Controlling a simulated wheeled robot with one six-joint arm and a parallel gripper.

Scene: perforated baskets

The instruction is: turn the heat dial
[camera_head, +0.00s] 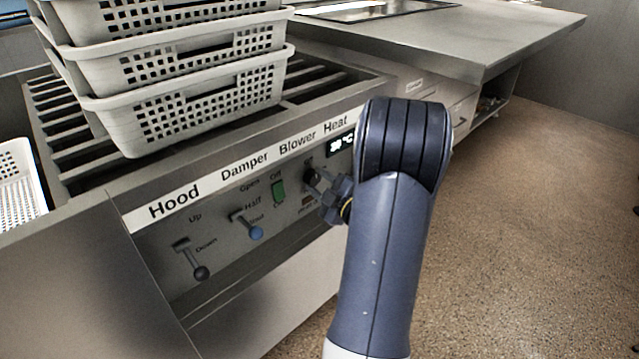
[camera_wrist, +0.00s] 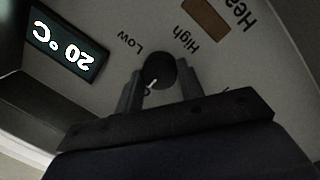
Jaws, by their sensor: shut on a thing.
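In the head view my gripper (camera_head: 322,182) reaches the right part of the control panel, below the "Heat" label. My arm and gripper hide much of the dial there. The display (camera_wrist: 66,42) beside the dial reads 20 °C.
The panel also carries a hood lever (camera_head: 190,258), a damper lever (camera_head: 246,224) and a green blower switch (camera_head: 279,190). Stacked white perforated baskets (camera_head: 190,122) stand on the slatted top above. Open floor (camera_head: 520,230) lies to the right.

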